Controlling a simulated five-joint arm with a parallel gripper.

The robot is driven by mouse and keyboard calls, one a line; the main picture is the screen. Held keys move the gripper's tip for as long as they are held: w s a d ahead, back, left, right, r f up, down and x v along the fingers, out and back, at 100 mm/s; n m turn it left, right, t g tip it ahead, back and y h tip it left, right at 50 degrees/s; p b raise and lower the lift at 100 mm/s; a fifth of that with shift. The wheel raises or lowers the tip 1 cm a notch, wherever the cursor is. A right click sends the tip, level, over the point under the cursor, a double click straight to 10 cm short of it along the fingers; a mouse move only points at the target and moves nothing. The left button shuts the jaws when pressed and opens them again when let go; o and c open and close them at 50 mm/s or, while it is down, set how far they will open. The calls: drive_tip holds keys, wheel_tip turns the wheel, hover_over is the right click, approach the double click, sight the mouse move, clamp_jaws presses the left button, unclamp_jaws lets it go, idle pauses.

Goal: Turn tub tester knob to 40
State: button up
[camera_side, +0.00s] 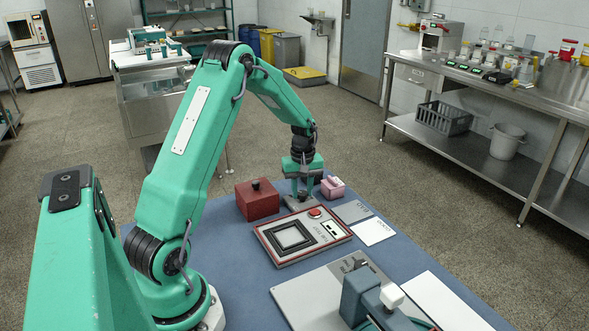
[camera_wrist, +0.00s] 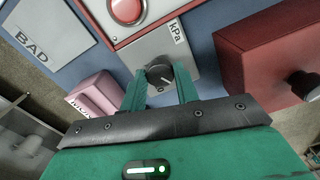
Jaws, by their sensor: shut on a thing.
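The tub tester (camera_side: 304,237) lies on the blue table in the side view, with a black square frame and a red button; its red-edged corner and button (camera_wrist: 127,8) show at the top of the wrist view. Beside it is a grey plate marked kPa (camera_wrist: 148,48), carrying a dark round knob (camera_wrist: 158,72). My gripper (camera_wrist: 161,84) has its two green fingers on either side of the knob, shut on it. In the side view my gripper (camera_side: 302,193) points down behind the tester and hides the knob. The dial's numbers and setting cannot be read.
A red box (camera_side: 257,203) with a black top knob stands close on one side of my gripper, a pink block (camera_side: 333,188) on the other. A grey BAD plate (camera_side: 350,211) and a white card (camera_side: 374,232) lie nearby. A larger grey device (camera_side: 315,296) is nearer.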

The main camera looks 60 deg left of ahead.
sight(302, 193)
drive_tip(key=o, duration=1)
drive_tip(key=shift+c, duration=0.2)
drive_tip(key=shift+r, duration=0.1)
drive_tip(key=shift+r, duration=3.8)
